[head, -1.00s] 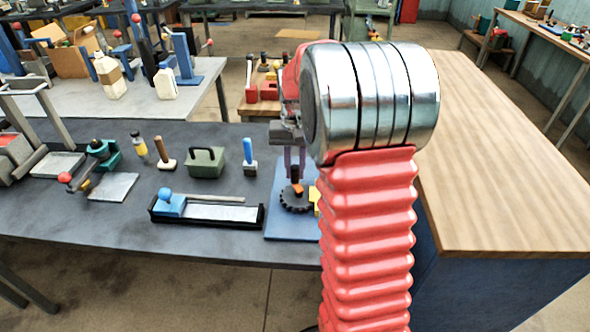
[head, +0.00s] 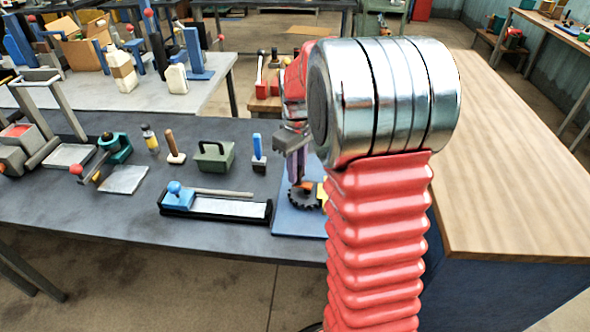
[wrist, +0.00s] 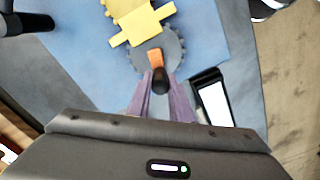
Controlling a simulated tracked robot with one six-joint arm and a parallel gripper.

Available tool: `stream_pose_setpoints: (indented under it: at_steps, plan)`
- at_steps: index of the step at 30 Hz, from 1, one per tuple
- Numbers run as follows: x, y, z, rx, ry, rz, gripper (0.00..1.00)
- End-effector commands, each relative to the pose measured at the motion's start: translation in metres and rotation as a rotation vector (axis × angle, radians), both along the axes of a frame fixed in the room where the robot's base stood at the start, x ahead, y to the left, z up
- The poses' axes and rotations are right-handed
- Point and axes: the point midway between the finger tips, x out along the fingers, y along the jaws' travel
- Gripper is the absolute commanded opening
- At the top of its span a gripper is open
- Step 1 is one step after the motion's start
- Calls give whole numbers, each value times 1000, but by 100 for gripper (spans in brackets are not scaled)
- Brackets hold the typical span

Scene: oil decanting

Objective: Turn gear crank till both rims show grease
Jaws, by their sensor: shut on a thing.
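A dark toothed gear (head: 301,197) lies flat on a blue base plate (head: 290,222). It also shows in the wrist view (wrist: 172,47), with an orange crank arm (wrist: 154,57) and an upright dark crank handle (wrist: 159,80). A yellow gear (wrist: 130,10) with a yellow block (wrist: 142,26) lies beside the dark gear, cut off at the frame top. My gripper (wrist: 160,88) has its purple fingers shut on the crank handle; its jaws (head: 296,165) show in the head view. My arm hides the yellow gear's side there. I cannot make out grease on either rim.
A green block with a handle (head: 214,156) and a blue-handled brush (head: 258,155) stand behind the tray. A wooden-topped bench (head: 510,170) is at right.

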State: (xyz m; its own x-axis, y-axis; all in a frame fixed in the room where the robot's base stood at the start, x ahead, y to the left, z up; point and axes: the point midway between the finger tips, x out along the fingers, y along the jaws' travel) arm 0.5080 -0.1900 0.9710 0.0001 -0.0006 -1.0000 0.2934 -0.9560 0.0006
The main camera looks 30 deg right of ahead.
Motion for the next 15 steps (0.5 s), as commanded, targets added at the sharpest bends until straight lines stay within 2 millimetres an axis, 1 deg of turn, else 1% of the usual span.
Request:
stream_pose_setpoints:
  at_steps: [1, 6, 15]
  plan:
    - [2, 1, 3, -1, -9, 32, 0]
    - [0, 3, 2, -2, -8, 120, 0]
    - [-2, 5, 2, -1, -7, 178, 0]
